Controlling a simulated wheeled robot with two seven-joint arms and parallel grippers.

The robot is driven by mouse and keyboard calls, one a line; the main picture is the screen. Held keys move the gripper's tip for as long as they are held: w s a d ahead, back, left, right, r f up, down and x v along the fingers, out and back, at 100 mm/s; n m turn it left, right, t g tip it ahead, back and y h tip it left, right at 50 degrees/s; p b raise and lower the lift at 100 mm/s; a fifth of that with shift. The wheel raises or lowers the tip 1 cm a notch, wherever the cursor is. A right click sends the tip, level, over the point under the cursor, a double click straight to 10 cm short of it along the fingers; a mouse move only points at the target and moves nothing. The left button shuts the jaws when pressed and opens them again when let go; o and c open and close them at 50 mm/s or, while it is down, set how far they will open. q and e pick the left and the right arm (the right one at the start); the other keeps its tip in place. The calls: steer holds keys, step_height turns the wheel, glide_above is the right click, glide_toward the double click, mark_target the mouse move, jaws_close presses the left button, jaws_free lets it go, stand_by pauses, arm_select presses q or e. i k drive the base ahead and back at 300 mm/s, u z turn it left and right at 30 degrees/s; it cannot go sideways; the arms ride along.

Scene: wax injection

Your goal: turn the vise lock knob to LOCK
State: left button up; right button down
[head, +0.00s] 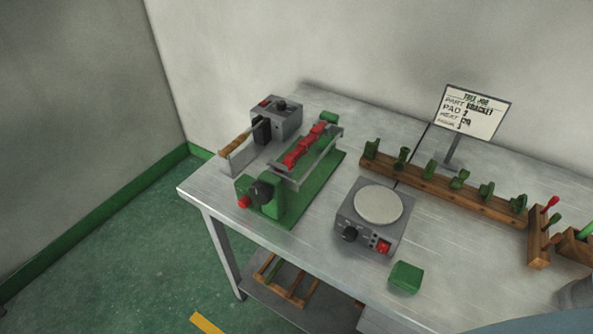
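A green vise-like fixture (322,182) stands on the left part of the metal table. Red pieces (304,147) sit between its grey rails. At its front left end is a dark round knob (261,191), with a smaller red knob (243,202) beside it. I cannot tell which of these is the lock knob, and no LOCK marking is readable. Neither of my grippers is in view.
A grey box (288,122) with a wooden-handled tool (235,144) stands behind left. A hot plate (378,205), green block (405,277), wooden rack (440,187) and job sign (473,112) are to the right. Bare table (300,255) lies in front of the fixture.

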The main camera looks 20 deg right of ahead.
mark_target(245, 201)
steer(key=u, duration=1.85)
steer(key=i, duration=2)
steer(key=z, duration=3.65)
